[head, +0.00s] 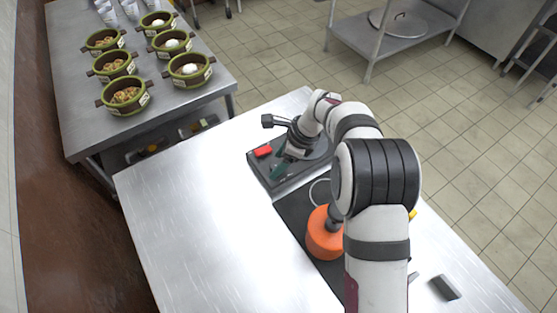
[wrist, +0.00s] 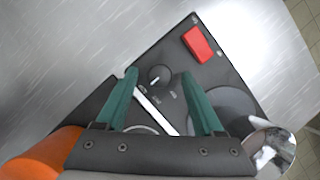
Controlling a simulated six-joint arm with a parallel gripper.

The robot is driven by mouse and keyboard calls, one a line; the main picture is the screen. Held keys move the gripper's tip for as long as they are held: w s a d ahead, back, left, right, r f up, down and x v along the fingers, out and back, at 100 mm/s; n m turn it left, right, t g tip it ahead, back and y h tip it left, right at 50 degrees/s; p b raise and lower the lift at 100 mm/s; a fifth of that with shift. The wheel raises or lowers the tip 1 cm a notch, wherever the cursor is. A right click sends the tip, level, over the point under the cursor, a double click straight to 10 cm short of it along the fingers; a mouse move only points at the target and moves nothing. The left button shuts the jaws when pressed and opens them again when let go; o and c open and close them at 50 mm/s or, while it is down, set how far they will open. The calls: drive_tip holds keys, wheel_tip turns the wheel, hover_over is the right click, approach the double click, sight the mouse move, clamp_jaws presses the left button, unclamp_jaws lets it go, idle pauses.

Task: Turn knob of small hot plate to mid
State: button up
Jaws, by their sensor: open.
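The small hot plate (head: 258,177) is a dark box on the steel table, partly covered by my arm in the head view. Its round black knob (wrist: 158,75) has a small pale pointer mark that seems to aim toward the lower left. Tiny white labels ring its lower side, too small to read surely. In the wrist view my gripper (wrist: 159,72) has its two green fingers apart, one on each side of the knob with a gap on both sides. In the head view my gripper (head: 277,171) is over the hot plate's front part, and the knob is hidden.
A red switch (wrist: 200,44) sits on the panel beside the knob; it also shows in the head view (head: 263,151). An orange object (head: 322,242) stands nearby. The steel table (head: 190,220) is clear at left. Green bowls (head: 125,95) stand on another table.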

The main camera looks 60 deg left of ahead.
drive_tip(key=shift+s+a+f, duration=0.1)
drive_tip(key=shift+f, duration=0.2)
clamp_jaws()
idle(0.4)
drive_tip(key=n, duration=0.2)
drive_tip(key=n+h, duration=0.1)
drive_tip(key=n, duration=0.1)
drive_tip(key=shift+a+n+g+h, duration=0.15)
drive_tip(key=shift+n+g+h, duration=0.15)
drive_tip(key=shift+g, duration=0.1)
drive_tip(key=shift+n+h, duration=0.7)
drive_tip(key=shift+n, duration=1.3)
drive_tip(key=shift+a, duration=0.1)
